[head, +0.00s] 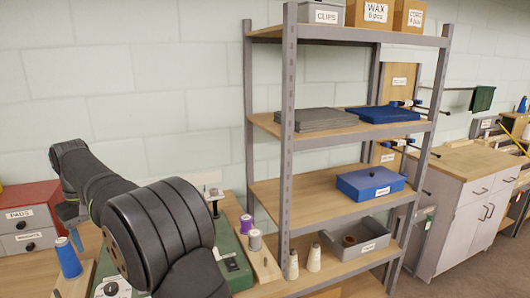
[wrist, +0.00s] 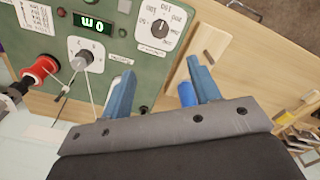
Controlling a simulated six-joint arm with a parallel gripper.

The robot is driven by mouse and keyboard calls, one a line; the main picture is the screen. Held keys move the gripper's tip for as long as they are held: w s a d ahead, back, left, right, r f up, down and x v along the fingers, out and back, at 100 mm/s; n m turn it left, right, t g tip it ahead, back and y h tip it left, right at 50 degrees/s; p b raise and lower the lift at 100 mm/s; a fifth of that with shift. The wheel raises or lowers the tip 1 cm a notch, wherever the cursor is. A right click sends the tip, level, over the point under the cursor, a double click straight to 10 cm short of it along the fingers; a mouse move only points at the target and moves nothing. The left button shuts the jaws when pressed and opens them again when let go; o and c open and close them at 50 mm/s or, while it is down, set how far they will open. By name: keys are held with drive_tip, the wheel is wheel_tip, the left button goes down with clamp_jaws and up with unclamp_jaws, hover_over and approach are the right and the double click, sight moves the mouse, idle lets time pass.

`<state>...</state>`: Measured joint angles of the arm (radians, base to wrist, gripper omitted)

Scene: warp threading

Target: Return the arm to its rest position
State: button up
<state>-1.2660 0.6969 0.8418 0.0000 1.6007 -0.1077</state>
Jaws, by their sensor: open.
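My arm (head: 160,232) reaches across the left foreground of the head view, and its dark links bend down at the far end. My gripper (wrist: 161,68) shows in the wrist view with its two blue fingers spread apart and nothing held between them. It is above the workbench, at the edge of a green machine panel (wrist: 150,72). A blue spool (wrist: 187,94) is partly visible beyond the fingers, apart from them as far as I can tell. In the head view, a blue spool (head: 68,258) stands on the bench below the arm's far end.
A purple spool (head: 246,224) and a grey spool (head: 255,240) stand on a wooden strip. A metal shelf rack (head: 288,130) stands right of my arm. A drawer unit (head: 28,218) is at left.

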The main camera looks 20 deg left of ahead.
sight(111, 286)
wheel_tip(111, 286, down, 16)
drive_tip(key=shift+f, duration=0.1)
drive_tip(key=shift+m, duration=0.4)
drive_tip(key=m, duration=0.3)
drive_tip(key=shift+m, duration=0.4)
drive_tip(key=m, duration=0.4)
drive_tip(key=shift+r+m, duration=0.3)
drive_tip(key=shift+r, duration=0.05)
wheel_tip(111, 286, up, 11)
drive_tip(key=shift+f, duration=0.15)
